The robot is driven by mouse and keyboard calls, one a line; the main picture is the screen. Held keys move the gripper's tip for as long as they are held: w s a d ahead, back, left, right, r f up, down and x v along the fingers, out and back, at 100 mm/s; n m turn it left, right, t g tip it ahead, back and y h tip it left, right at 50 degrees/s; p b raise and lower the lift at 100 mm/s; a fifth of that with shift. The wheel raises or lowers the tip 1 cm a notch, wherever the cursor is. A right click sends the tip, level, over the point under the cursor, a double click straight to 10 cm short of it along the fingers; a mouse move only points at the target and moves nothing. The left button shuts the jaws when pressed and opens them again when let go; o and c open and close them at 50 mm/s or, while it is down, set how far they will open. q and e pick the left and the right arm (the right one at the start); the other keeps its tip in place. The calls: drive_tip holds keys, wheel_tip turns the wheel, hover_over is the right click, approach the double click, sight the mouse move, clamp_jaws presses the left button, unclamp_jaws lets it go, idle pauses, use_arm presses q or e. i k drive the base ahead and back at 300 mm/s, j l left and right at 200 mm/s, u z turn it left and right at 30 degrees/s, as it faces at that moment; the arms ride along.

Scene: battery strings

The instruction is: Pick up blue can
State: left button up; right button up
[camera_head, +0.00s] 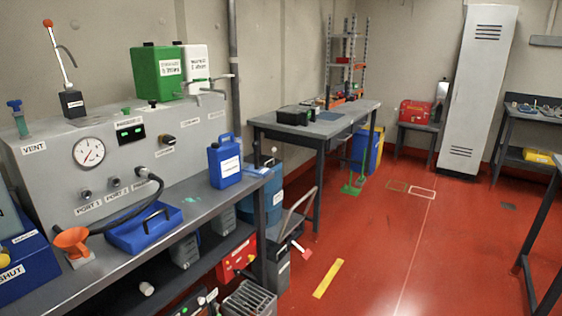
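The blue can (225,165) is a jerrycan with a handle on top and a white label on its front. It stands upright near the right end of the grey workbench (205,196) on the left. Nothing in front of it hides it. Neither of my grippers shows in the head view.
Left of the can lie a blue tray (130,238), an orange funnel (71,241) and a grey gauge panel (60,150). Green (157,73) and white (196,66) containers stand on the panel. A trolley (278,265) stands beyond the bench's right end. Red floor (380,260) is open to the right.

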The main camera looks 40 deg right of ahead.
sight(224, 159)
drive_tip(key=z, duration=0.95)
drive_tip(key=i+l+u, duration=0.3)
drive_tip(key=i+l, duration=0.45)
drive_tip(key=i, duration=0.05)
